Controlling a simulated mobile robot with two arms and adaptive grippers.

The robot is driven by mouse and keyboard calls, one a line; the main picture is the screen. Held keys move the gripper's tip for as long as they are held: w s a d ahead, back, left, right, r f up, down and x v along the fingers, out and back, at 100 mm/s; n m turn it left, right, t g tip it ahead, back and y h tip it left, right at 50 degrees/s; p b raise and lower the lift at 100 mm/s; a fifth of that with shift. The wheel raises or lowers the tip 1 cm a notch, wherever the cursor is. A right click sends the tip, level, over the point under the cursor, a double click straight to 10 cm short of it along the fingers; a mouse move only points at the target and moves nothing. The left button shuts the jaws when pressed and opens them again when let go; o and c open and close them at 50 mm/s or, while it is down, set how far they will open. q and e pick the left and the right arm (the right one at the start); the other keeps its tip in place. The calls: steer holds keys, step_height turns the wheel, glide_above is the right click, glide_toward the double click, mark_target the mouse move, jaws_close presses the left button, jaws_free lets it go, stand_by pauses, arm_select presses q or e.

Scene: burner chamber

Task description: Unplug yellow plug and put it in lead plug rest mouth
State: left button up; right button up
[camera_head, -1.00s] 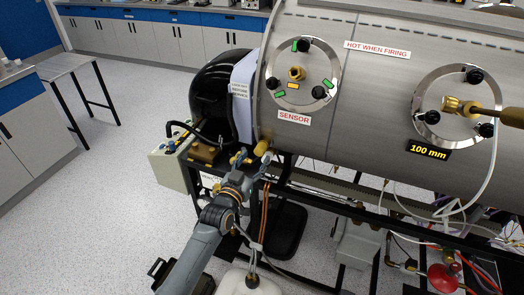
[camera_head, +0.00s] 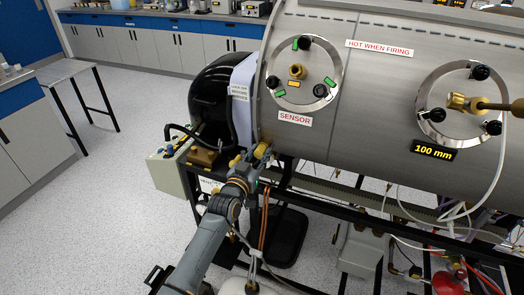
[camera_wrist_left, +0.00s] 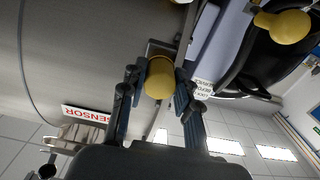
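A yellow plug (camera_head: 262,150) sits at the lower left end of the steel chamber. In the left wrist view the rounded yellow end (camera_wrist_left: 160,78) lies between my left gripper's fingers. My left gripper (camera_head: 256,161) is right at this plug. One finger is close on each side, and I cannot tell whether they press on it. A second yellow knob (camera_head: 235,160) is just left of the gripper; a yellow knob (camera_wrist_left: 290,25) also shows at the wrist view's upper right. I cannot make out the lead plug rest mouth. My right gripper is not in view.
The steel chamber (camera_head: 375,120) stands close above the gripper, with a black-framed rack (camera_head: 350,205) below. A black rounded housing (camera_head: 212,98) is to the left. A brass fitting (camera_head: 460,102) with a brown handle is in the right port. Grey floor is open at left.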

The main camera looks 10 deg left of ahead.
arm_select(q)
jaws_close()
steer(key=shift+s, duration=0.2)
steer(key=shift+s+a+p, duration=0.15)
steer(key=shift+s+p, duration=0.3)
steer(key=shift+p, duration=0.05)
steer(key=shift+o, duration=1.1)
jaws_free()
jaws_close()
